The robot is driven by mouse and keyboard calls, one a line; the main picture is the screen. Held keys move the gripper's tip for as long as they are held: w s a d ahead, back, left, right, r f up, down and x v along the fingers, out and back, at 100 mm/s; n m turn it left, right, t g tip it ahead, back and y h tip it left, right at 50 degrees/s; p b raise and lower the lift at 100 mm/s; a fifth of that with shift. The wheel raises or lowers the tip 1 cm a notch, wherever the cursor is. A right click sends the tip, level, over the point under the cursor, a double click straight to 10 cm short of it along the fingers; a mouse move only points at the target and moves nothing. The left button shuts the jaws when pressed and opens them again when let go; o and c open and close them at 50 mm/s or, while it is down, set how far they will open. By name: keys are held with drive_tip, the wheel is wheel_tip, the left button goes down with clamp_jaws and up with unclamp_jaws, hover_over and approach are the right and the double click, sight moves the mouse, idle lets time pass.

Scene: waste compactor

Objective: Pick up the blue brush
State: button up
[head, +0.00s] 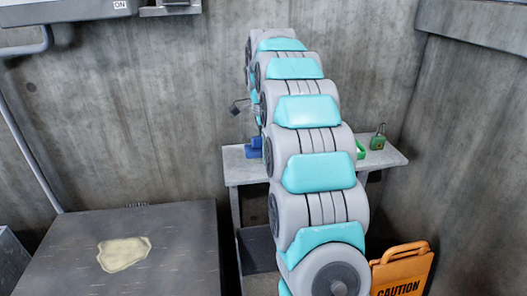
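A small blue object (254,147), which seems to be the blue brush, is on the left part of a grey side table (240,173) against the back wall. My arm partly covers it on its right side, so its full shape does not show. My segmented grey and teal arm rises across the middle of the head view, in front of the table. My gripper does not show clearly; the far end of the arm is hidden behind its own links.
A green padlock-like item (378,137) and another green item (360,149) are on the table's right part. A small dark item (238,107) shows left of my arm. An orange caution sign (402,268) stands front right. A dark platform (175,235) with a pale stain (123,254) fills the left.

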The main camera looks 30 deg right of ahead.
drive_tip(key=c, duration=1.2)
drive_tip(key=shift+c, duration=0.2)
drive_tip(key=shift+r, duration=0.1)
drive_tip(key=shift+r+b, duration=0.3)
drive_tip(key=shift+r, duration=1.4)
drive_tip(key=s+a+r+b, duration=0.1)
drive_tip(key=s+a+b, duration=0.1)
drive_tip(key=s+a, duration=0.9)
drive_tip(key=shift+s+r, duration=0.2)
drive_tip(key=shift+s, duration=0.2)
